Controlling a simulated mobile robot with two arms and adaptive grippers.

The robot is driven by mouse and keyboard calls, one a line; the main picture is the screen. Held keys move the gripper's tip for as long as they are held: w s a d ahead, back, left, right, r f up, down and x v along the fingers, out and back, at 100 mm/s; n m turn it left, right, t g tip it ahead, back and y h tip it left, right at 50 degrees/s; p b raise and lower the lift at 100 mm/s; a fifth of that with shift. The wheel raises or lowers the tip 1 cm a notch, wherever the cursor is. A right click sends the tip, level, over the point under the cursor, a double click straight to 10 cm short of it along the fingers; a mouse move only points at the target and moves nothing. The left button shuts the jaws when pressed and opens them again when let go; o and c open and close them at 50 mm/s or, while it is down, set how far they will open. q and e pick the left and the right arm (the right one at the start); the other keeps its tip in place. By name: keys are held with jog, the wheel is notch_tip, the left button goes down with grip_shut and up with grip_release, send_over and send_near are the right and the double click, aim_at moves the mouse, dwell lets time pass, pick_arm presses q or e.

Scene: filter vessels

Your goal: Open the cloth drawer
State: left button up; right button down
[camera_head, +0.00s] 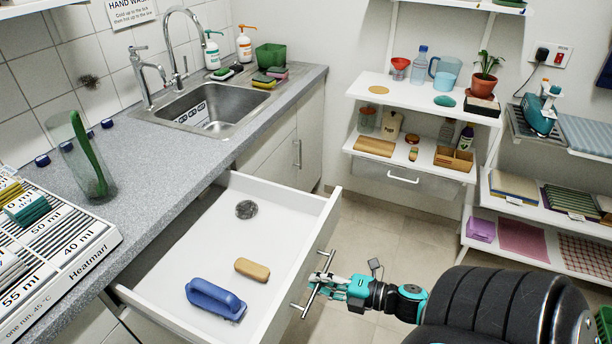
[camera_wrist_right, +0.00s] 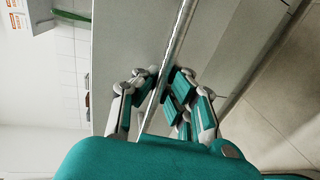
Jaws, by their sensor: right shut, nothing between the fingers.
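A white drawer (camera_head: 322,228) stands pulled out from under the grey counter in the head view. Inside lie a blue-handled brush (camera_head: 214,299), a small tan brush or block (camera_head: 252,269) and a round grey pad (camera_head: 246,209); I see no cloth in it. Its metal bar handle (camera_head: 327,258) is on the front panel. My right gripper (camera_head: 321,284) is shut at this handle, its fingers around or against the bar. In the right wrist view the bar (camera_wrist_right: 180,35) runs between the finger pads (camera_wrist_right: 162,84). My left gripper is out of view.
The counter (camera_head: 165,190) holds a sink (camera_head: 212,108), a clear cylinder (camera_head: 84,160) with a green strip and a marked board (camera_head: 60,245). Shelves (camera_head: 425,100) with jars and a plant stand at the back right. The floor (camera_head: 385,225) between is clear.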

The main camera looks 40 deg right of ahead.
jog(key=shift+v, duration=0.8)
jog(key=shift+f, duration=0.1)
jog(key=c, duration=1.4)
grip_release()
jog(key=v, duration=1.2)
